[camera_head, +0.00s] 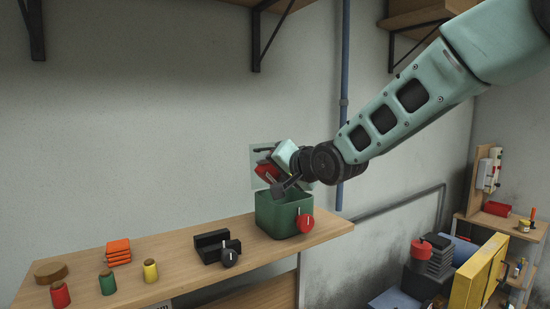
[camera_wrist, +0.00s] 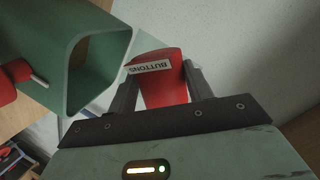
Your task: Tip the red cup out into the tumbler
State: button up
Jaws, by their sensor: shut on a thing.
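My gripper (camera_head: 272,174) is shut on the red cup (camera_head: 265,171), just above the green box on the shelf. In the wrist view the red cup (camera_wrist: 163,88) sits between the two fingers, with a white label reading BUTTONS. The cup looks tilted in the head view; its contents are not visible. The green open-topped box (camera_head: 270,215) with a red round knob (camera_head: 305,223) appears to be the tumbler. Its square opening shows at the left of the wrist view (camera_wrist: 122,45), beside the cup. A clear panel stands behind it.
A black block with a black knob (camera_head: 230,252) stands left of the green box. Further left are orange blocks (camera_head: 118,251), a brown round piece (camera_head: 51,272) and small red, green and yellow jars (camera_head: 150,271). The wall is close behind; a blue pipe (camera_head: 344,100) runs down it.

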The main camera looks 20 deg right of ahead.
jog(key=m+p, duration=0.1)
jog(key=p, duration=0.1)
jog(key=m+y+p, duration=0.1)
jog(key=m+p, duration=0.1)
jog(key=p, duration=0.1)
jog(key=shift+a+f+m+y, duration=0.15)
jog(key=shift+a+m+y, duration=0.05)
jog(key=shift+m+y, duration=0.1)
jog(key=m+p, duration=0.1)
jog(key=p, duration=0.1)
jog(key=d+m+y+p, duration=0.1)
jog(key=m+p, duration=0.1)
jog(key=p, duration=0.1)
jog(key=shift+w+d+r, duration=0.15)
jog(key=shift+r, duration=0.1)
jog(key=shift+w+d+m+y, duration=0.15)
jog(key=shift+m+y, duration=0.1)
jog(key=shift+m, duration=0.25)
jog(key=shift+s+d+m+y, duration=0.15)
jog(key=shift+m+y, duration=0.1)
jog(key=shift+m, duration=0.25)
jog(key=shift+w+d+r+m+y, duration=0.1)
jog(key=shift+m+y, duration=0.05)
jog(key=shift+m, duration=0.25)
jog(key=shift+w+d+m+y, duration=0.1)
jog(key=shift+m+y, duration=0.05)
jog(key=shift+m, duration=0.25)
jog(key=shift+r, duration=0.1)
dwell(0.6)
